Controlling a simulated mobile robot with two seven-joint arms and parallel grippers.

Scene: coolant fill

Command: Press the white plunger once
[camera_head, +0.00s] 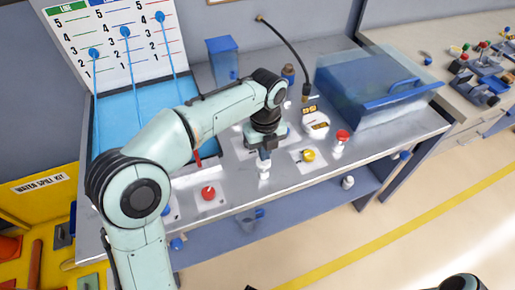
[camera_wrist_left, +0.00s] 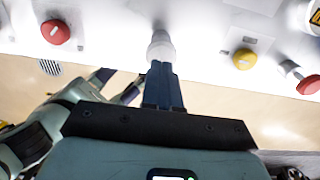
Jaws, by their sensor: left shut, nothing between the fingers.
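The white plunger (camera_head: 264,174) stands on the bench's front panel, between a red button and a yellow button. My left gripper (camera_head: 265,154) is shut and empty, pointing down right above the plunger in the head view. In the left wrist view, the closed fingertips (camera_wrist_left: 160,66) meet the plunger's pale round body (camera_wrist_left: 160,48). They look at or very near its top; whether they touch, or how far it is pressed, I cannot tell. My right gripper does not show.
A red button (camera_head: 208,192) sits left of the plunger, a yellow button (camera_head: 309,155) and a red knob (camera_head: 342,136) right of it. A blue clear-lidded box (camera_head: 375,90) stands at the back right. A black hose (camera_head: 290,45) hangs behind.

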